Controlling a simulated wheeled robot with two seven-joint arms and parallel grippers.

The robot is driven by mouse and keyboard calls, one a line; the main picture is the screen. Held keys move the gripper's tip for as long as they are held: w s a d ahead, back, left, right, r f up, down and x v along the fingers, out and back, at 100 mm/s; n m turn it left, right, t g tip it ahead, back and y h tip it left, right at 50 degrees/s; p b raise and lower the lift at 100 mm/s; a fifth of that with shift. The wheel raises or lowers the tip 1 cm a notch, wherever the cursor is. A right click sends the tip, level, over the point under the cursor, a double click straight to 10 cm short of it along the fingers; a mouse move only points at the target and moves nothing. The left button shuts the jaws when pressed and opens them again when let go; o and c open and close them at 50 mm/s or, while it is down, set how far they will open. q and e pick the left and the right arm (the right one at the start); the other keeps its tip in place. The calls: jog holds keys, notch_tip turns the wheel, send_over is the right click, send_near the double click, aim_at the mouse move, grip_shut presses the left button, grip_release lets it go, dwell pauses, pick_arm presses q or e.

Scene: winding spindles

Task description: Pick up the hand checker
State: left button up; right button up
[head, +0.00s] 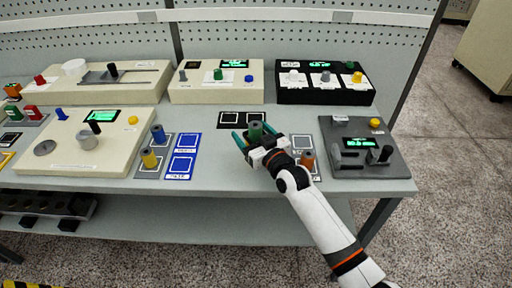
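My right gripper (255,136) reaches over the bench from the lower right. Its two teal fingers are spread, one on each side of a green-topped spindle (255,130), with a gap visible beside it. The spindle's base is hidden by the gripper. No label marks a hand checker clearly. A dark grey device (350,140) with a green-lit display, a yellow button and a black knob sits at the bench's right end; I cannot tell whether it is the hand checker. My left gripper is not in view.
An orange spindle (307,160) stands close to my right wrist. Blue (158,134) and yellow (149,158) spindles stand on a grey mat to the left. Consoles (216,95) line the back. Bare bench (215,180) lies in front.

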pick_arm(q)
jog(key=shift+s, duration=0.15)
pick_arm(e)
jog(key=c, duration=1.2)
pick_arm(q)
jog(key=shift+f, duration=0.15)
pick_arm(e)
notch_tip(320, 180, up, 10)
jog(key=shift+r, duration=0.1)
pick_arm(q)
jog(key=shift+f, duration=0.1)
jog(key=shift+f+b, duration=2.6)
jog(key=shift+b, duration=0.25)
pick_arm(e)
jog(key=shift+f, duration=4.5)
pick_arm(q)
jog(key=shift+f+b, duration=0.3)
pick_arm(e)
jog(key=shift+f, duration=0.65)
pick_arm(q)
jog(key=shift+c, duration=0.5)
pick_arm(e)
jog(key=shift+f, duration=0.1)
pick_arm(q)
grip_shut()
pick_arm(e)
jog(key=shift+f, duration=0.1)
